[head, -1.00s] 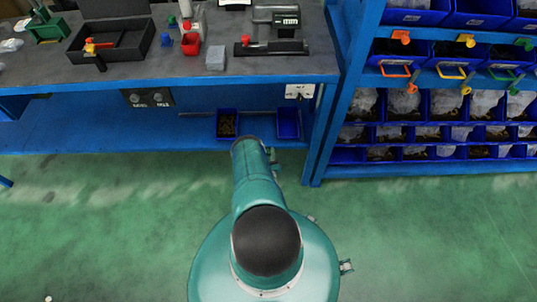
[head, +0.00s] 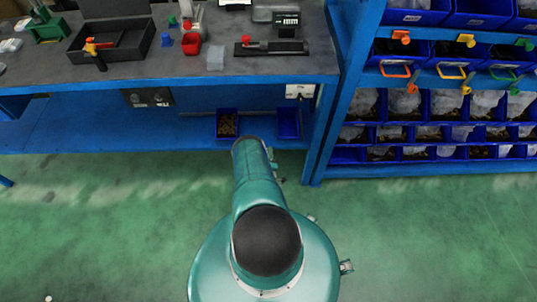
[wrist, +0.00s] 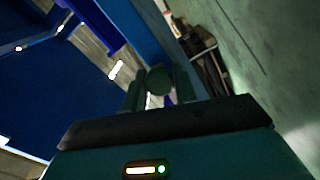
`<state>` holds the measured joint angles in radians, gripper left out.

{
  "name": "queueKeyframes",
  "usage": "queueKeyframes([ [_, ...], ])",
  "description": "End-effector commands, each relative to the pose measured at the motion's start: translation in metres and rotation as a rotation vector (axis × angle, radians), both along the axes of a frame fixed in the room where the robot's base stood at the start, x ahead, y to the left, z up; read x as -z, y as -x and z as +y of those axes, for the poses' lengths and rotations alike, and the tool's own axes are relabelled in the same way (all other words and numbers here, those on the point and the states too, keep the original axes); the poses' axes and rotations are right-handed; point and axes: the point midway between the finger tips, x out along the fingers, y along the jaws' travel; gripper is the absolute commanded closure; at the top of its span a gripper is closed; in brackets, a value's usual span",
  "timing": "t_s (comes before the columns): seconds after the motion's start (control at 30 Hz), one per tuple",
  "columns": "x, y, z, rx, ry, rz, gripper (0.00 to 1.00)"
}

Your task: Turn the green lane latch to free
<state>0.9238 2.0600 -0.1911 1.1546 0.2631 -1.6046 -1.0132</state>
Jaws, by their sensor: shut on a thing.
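In the head view a green latch (head: 524,43) sits at the right edge, on the blue rack's rail. A green loop (head: 503,75) and a small green piece (head: 514,86) show below it. Nothing of my gripper shows beside them. In the wrist view my gripper (wrist: 158,94) points toward blue shelving. Its two fingers are shut on a dark green round thing (wrist: 158,79). The view is dark, and I cannot tell whether this is the lane latch or which way it is turned.
Matching orange (head: 400,37) and yellow latches (head: 466,40) sit left of the green one. The rack's blue bins (head: 412,104) are close below. A cluttered workbench (head: 130,78) stands left of the rack. The green floor (head: 430,240) in front is clear.

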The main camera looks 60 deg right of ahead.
Motion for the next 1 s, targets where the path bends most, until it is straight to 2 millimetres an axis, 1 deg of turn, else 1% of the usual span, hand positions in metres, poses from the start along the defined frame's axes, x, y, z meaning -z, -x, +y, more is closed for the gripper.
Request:
queueKeyframes([
  [0.2, 0.0002, 0.0004, 0.0001, 0.001, 0.02, 0.039, 0.95],
  [0.6, 0.0001, 0.0004, 0.0, 0.001, 0.022, 0.045, 0.95],
  [0.63, 0.0001, 0.0004, 0.0, 0.001, 0.022, 0.044, 0.68],
  [0.7, 0.0002, 0.0004, 0.0, 0.001, 0.022, 0.044, 0.54],
  [0.73, 0.0001, 0.0003, 0.0, 0.001, 0.022, 0.044, 0.5],
  [1.0, 0.0001, 0.0001, 0.0, 0.0, 0.022, 0.044, 0.5],
])
